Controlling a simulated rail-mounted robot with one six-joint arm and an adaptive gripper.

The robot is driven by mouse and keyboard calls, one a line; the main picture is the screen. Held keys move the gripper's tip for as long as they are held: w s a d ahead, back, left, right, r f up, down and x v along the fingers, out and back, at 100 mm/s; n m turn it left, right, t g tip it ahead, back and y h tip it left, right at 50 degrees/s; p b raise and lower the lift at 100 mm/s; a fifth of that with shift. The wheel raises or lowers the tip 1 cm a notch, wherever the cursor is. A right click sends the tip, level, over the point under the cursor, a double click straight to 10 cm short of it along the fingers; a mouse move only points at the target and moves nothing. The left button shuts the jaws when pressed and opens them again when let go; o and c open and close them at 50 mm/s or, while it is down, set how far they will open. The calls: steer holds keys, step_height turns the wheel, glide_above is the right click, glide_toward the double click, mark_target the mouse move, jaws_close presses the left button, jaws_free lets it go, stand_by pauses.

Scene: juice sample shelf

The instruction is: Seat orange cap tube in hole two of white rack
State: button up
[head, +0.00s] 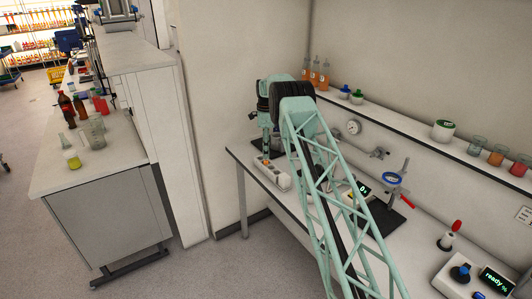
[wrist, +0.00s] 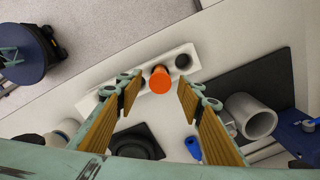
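The white rack (wrist: 140,88) lies diagonally across the upper middle of the wrist view, and one dark empty hole (wrist: 183,61) shows toward its right end. The orange cap tube (wrist: 160,80) stands at the rack just left of that hole; its cap faces the camera and hides most of its body. I cannot tell how deep it sits. My gripper (wrist: 159,90) is open, with one tan-padded finger on each side of the cap and a gap at both. The left finger hides part of the rack. In the head view, the rack (head: 276,177) stands on the bench below my gripper.
A dark mat and a grey cylinder (wrist: 250,117) lie right of the rack in the wrist view. A blue-capped item (wrist: 193,148) and a black round-topped object (wrist: 136,143) are below it. A wall shelf (head: 400,128) with bottles and beakers runs above the bench.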

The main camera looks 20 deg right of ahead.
step_height(320, 180, up, 11)
stand_by(0.6)
stand_by(0.6)
